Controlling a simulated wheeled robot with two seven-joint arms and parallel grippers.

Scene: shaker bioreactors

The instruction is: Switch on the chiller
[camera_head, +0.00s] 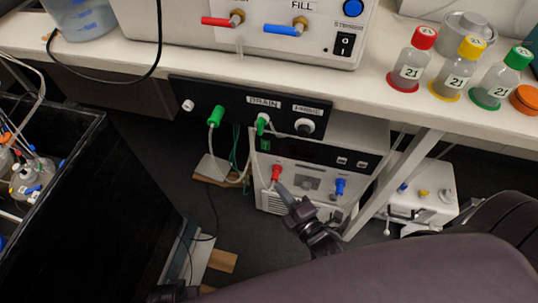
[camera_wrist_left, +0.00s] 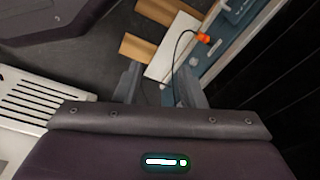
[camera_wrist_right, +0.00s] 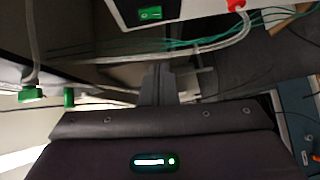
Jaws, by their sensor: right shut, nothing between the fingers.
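The chiller (camera_head: 318,165) is a white box with a dark top panel under the bench. Its front has a red fitting (camera_head: 276,172), a blue fitting (camera_head: 340,185) and a vent grille. A small green switch (camera_head: 265,145) sits at the left of its dark panel; it also shows in the right wrist view (camera_wrist_right: 150,13), at the top. My right gripper (camera_head: 283,190) is shut and empty in front of the chiller, just below the red fitting; its fingers (camera_wrist_right: 157,75) are together, apart from the switch. My left gripper (camera_wrist_left: 160,80) is open and empty, over the floor.
A black panel (camera_head: 230,112) with green connectors and hoses hangs under the bench edge, above the chiller. A slanted table leg (camera_head: 398,180) stands right of it. Capped bottles (camera_head: 410,70) stand on the bench. A black-sided bin (camera_head: 95,190) is at left.

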